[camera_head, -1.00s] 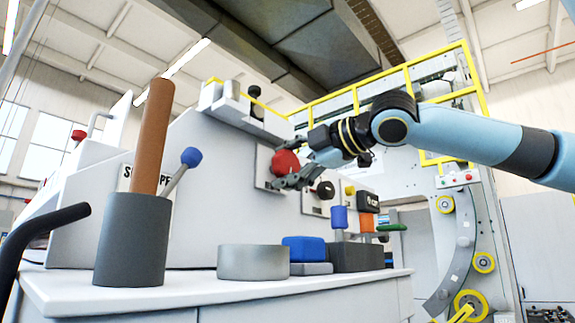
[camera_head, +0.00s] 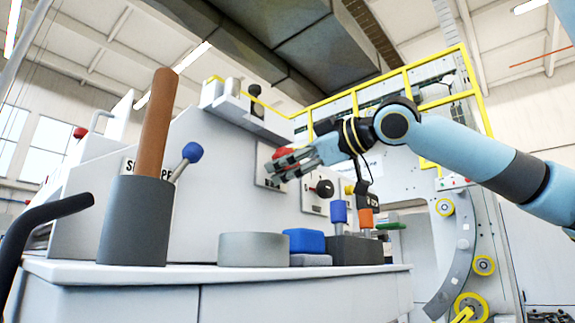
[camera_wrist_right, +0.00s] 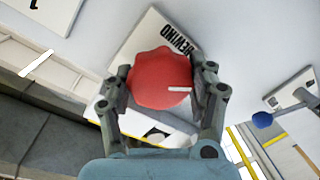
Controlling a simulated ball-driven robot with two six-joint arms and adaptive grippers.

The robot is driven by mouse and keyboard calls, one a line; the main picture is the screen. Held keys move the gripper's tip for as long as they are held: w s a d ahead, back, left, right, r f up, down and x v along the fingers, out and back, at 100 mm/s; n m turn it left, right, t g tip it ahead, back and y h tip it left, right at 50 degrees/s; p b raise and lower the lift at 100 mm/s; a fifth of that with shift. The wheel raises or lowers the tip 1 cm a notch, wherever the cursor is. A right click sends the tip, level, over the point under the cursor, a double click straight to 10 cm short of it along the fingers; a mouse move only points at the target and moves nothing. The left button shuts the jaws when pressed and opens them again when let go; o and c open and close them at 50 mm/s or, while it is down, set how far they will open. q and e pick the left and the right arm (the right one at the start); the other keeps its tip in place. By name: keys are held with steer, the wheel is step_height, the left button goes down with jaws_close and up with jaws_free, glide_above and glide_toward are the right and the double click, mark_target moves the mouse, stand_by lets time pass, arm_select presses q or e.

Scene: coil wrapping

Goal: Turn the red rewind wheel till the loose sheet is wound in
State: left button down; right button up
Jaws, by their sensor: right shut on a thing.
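The red rewind wheel (camera_wrist_right: 158,80) sits on a white panel marked "REWIND" (camera_wrist_right: 180,40) in the right wrist view. A short white mark lies on its face, pointing right. In the head view only part of the red wheel (camera_head: 283,153) shows behind the fingers. My right gripper (camera_wrist_right: 162,88) has one finger on each side of the wheel and is shut on it. In the head view my right gripper (camera_head: 280,165) reaches in from the right. My left gripper is not in view. I cannot make out the loose sheet.
A dark round knob (camera_head: 322,188) is close below right of the wheel. A yellow rail (camera_head: 385,80) runs behind my right arm.

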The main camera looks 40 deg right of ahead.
steer(key=shift+f+m, duration=0.15)
steer(key=shift+m, duration=0.15)
stand_by(0.4)
steer(key=o, duration=1.2)
steer(key=shift+c, duration=0.2)
